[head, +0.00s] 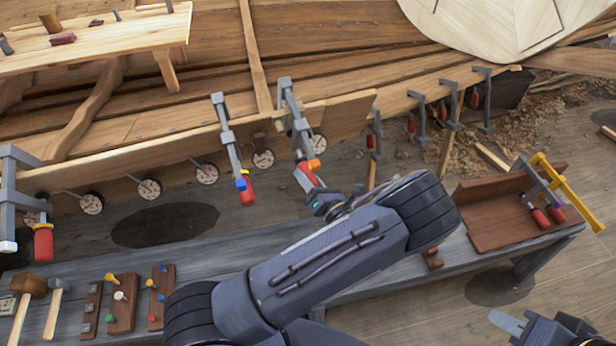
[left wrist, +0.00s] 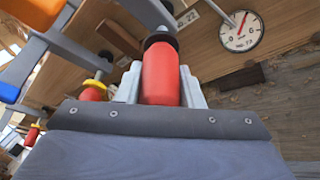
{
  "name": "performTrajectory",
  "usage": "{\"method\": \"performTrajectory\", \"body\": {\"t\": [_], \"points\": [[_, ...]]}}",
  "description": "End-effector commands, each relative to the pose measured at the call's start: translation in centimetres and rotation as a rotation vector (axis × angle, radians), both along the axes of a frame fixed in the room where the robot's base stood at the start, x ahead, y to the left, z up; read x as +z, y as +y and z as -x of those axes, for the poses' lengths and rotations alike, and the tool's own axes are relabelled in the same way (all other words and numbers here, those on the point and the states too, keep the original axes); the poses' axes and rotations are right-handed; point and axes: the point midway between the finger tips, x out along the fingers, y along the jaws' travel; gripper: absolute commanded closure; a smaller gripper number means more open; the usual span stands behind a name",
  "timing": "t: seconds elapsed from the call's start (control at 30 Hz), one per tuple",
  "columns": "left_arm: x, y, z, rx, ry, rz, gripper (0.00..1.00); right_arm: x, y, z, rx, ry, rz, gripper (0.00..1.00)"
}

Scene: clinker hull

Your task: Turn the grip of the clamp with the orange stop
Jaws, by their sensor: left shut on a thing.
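The clamp with the orange stop (head: 313,164) hangs on the plank edge in the middle of the head view, its grey bar (head: 291,105) tilted. Its red grip (head: 304,177) points down toward my left gripper (head: 318,197). In the left wrist view a red grip (left wrist: 160,75) with a dark collar sits between the jaws of my left gripper (left wrist: 160,88), which is shut on it. An orange block (left wrist: 20,65) shows at the left there. My right gripper (head: 512,325) is at the bottom right of the head view, partly cut off; its opening is unclear.
A neighbouring clamp with a blue stop (head: 241,184) hangs just left, and another clamp (head: 42,240) at far left. Several dials (head: 263,158) line the plank. A grey bench (head: 215,262) crosses below, with mallets (head: 28,285) and a wooden rack (head: 500,220).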

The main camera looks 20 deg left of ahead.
Motion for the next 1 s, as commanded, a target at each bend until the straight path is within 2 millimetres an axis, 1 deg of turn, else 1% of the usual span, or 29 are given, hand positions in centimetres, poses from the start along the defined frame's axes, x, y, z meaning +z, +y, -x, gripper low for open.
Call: {"method": "performTrajectory", "body": {"t": [0.2,0.5,0.7,1.0], "points": [[-0.26,-0.07,0.06,0.068,0.127,-0.126,0.89,-0.23,0.00,0.00,0.000,0.000,0.000,0.71],[-0.29,-0.07,0.11,0.138,0.255,-0.254,0.89,-0.53,0.00,0.00,0.000,0.000,0.000,0.71],[-0.23,-0.09,0.09,0.162,0.301,-0.301,0.89,-0.63,0.00,0.00,0.000,0.000,0.000,0.71],[-0.22,-0.09,0.07,0.172,0.322,-0.321,0.89,-0.67,0.00,0.00,0.000,0.000,0.000,0.71]]}}
